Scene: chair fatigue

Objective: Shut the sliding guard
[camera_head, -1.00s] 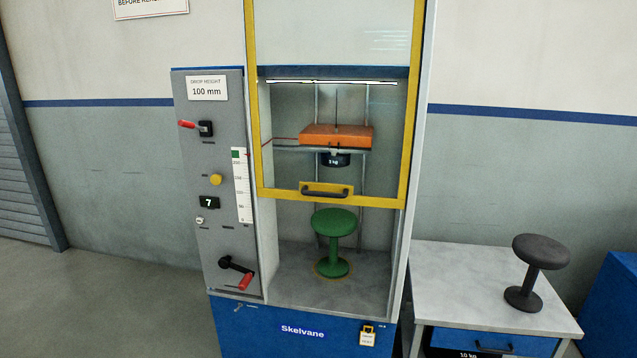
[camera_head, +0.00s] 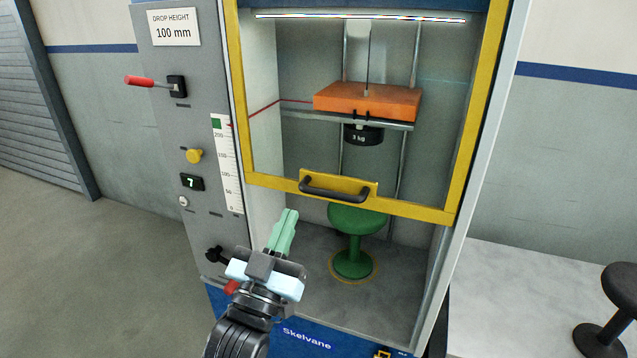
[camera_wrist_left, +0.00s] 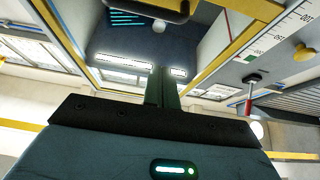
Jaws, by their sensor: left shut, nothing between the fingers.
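The sliding guard (camera_head: 410,208) is a yellow-framed clear panel on the front of the test machine. Its lower edge hangs partway up, leaving an opening below it. A black handle (camera_head: 336,191) sits on a yellow plate at that lower edge; it also shows at the top of the left wrist view (camera_wrist_left: 165,10). My left gripper (camera_head: 289,215) has green fingers, shut and empty, and is below and left of the handle, apart from it in the picture. The fingers also show in the left wrist view (camera_wrist_left: 162,75). My right gripper is not in view.
Inside are a green stool (camera_head: 354,255) and, above it, an orange block (camera_head: 367,101) with a 3 kg weight (camera_head: 363,134). The left control panel has a red-handled lever (camera_head: 145,81) and a yellow button (camera_head: 194,156). A grey table (camera_head: 510,290) with a dark stool (camera_head: 612,315) stands right.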

